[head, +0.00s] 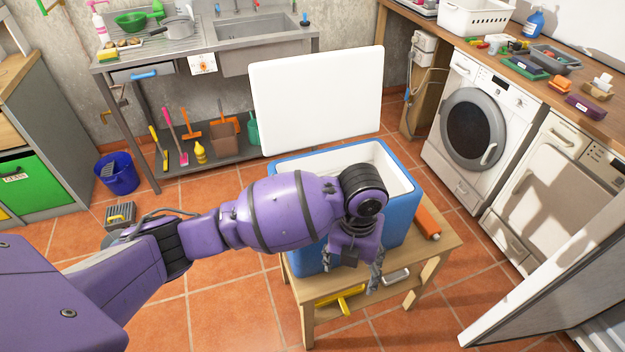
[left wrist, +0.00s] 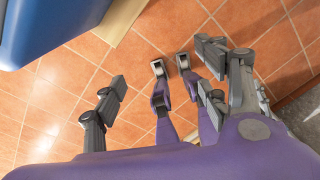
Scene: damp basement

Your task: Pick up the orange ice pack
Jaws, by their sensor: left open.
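The orange ice pack (head: 428,222) is a flat orange slab. It lies on the wooden table (head: 448,245), close against the right side of the blue cooler (head: 403,215). My left gripper (head: 352,268) is open and empty, hanging at the cooler's near side, left of and nearer than the ice pack. In the left wrist view my left gripper (left wrist: 160,85) has its fingers spread over floor tiles, and the ice pack does not show there. My left arm crosses in front of the cooler and hides part of its opening. My right gripper does not show.
The cooler's white lid (head: 318,100) stands upright behind it. A yellow-handled item (head: 342,299) and a grey item (head: 396,277) are low at the table's front. Washing machine (head: 478,130) and a grey panel (head: 545,270) stand right. Tiled floor lies between.

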